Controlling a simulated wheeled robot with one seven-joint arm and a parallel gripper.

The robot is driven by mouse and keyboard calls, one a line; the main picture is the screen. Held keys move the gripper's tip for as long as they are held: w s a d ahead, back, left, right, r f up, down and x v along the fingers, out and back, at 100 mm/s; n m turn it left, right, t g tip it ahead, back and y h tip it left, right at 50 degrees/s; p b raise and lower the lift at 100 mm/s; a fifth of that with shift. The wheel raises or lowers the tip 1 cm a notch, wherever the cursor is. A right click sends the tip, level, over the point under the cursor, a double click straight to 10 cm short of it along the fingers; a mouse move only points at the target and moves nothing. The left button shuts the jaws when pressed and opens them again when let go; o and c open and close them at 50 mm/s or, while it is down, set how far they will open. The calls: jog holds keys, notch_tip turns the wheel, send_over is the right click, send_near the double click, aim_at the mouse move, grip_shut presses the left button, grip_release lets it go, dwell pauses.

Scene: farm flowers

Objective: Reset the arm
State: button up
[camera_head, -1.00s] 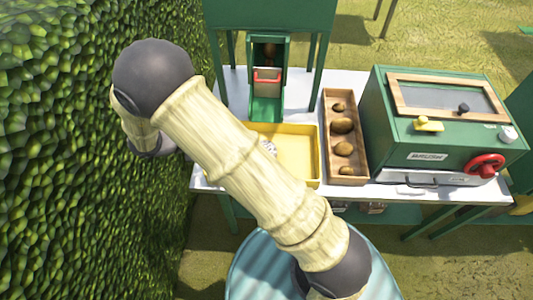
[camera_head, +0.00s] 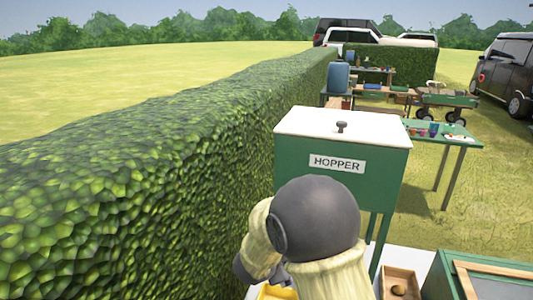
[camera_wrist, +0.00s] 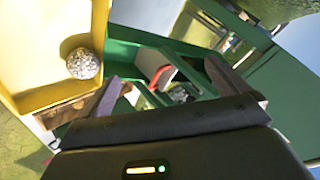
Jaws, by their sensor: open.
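In the wrist view, my gripper (camera_wrist: 165,85) is open, with its two fingers spread apart and nothing seen held between them. A yellow tray (camera_wrist: 35,45) with a silvery speckled ball (camera_wrist: 83,64) in it lies to the upper left of the fingers. A green chute (camera_wrist: 122,50) with a red-edged gate (camera_wrist: 160,76) shows beyond the fingers. A second silvery speckled thing (camera_wrist: 183,92) shows between the fingers, and I cannot tell how far off it is.
A green hopper (camera_head: 315,195) with a white lid stands just beyond my arm. A tall hedge (camera_head: 140,200) runs close along the left. A wooden box (camera_head: 398,283) and a green machine (camera_head: 455,270) are at the lower right. Tables and vehicles stand farther back on grass.

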jog(key=s+d+r+n+g+y, duration=0.1)
jog(key=s+d+n+g, duration=0.1)
jog(key=s+n, duration=0.3)
jog(key=s+d+r+n+g+y+p, duration=0.1)
jog(key=s+d+n+g+y, duration=0.1)
jog(key=s+d+n, duration=0.3)
jog(key=s+d+n+g+y, duration=0.2)
jog(key=s+n, duration=0.3)
jog(key=s, duration=0.6)
jog(key=shift+s+d+r, duration=0.35)
jog(key=shift+d+r, duration=0.05)
jog(key=shift+d, duration=0.45)
jog(key=shift+c, duration=0.4)
